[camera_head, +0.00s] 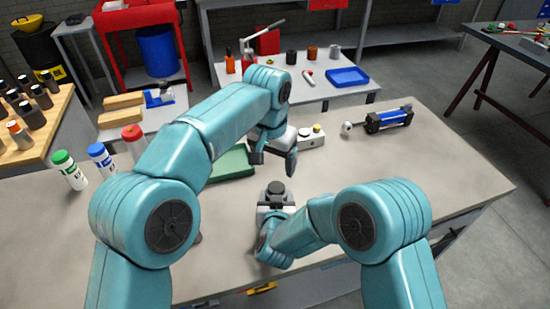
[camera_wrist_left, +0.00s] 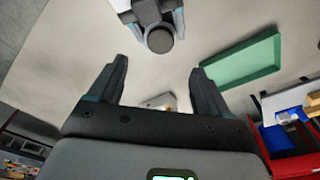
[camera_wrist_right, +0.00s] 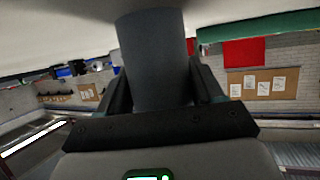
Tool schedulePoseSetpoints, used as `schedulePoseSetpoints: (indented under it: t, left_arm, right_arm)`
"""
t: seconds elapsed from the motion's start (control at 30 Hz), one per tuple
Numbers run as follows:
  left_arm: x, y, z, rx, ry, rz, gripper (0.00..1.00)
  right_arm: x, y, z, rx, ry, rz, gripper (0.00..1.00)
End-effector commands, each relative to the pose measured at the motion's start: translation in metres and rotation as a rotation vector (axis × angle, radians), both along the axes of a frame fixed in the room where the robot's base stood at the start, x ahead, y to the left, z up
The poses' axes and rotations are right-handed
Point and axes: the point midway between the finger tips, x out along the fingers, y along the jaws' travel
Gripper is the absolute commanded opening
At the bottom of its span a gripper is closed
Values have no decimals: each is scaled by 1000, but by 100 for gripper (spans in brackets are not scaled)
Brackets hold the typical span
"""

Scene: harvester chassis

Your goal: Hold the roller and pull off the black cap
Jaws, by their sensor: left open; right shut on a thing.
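The roller (camera_wrist_right: 152,62) is a dark grey cylinder between the fingers of my right gripper, which is shut on it. The black cap (camera_head: 277,187) shows as a dark round top above my right gripper (camera_head: 276,198), over the near middle of the bench. In the left wrist view the cap (camera_wrist_left: 160,40) is a dark disc at the top, facing my left gripper (camera_wrist_left: 159,67). My left gripper (camera_head: 274,160) is open and empty, beyond the cap in the head view and apart from it. The roller's body is mostly hidden in the head view.
A green block or tray (camera_head: 233,164) lies left of my left gripper. A white box (camera_head: 312,138) with a yellow button and a blue-black cylinder unit (camera_head: 388,120) lie farther right. Capped bottles (camera_head: 69,169) stand at the left.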

Motion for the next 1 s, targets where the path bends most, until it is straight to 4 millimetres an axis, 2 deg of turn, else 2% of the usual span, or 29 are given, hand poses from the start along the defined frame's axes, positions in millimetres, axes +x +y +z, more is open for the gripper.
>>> schedulePoseSetpoints:
  t: [0.2,0.4,0.6,0.87,0.9,0.97,1.0]
  left_arm:
    - [4,-2,-47,2,5,2,78]
    - [8,-4,-80,2,2,2,78]
    - [10,-4,-94,1,1,3,78]
    - [10,-5,-96,1,1,3,78]
    - [10,-5,-96,1,1,3,71]
    - [10,-5,-95,1,1,3,52]
    - [10,-5,-95,1,1,3,39]
  right_arm:
    - [0,0,1,1,-2,0,12]
    - [0,0,1,1,-3,0,12]
    - [0,0,1,1,-3,0,12]
    - [1,0,1,1,-3,0,12]
    - [1,0,1,1,-3,0,12]
    - [1,0,1,1,-3,0,12]
    - [1,0,1,1,-3,0,12]
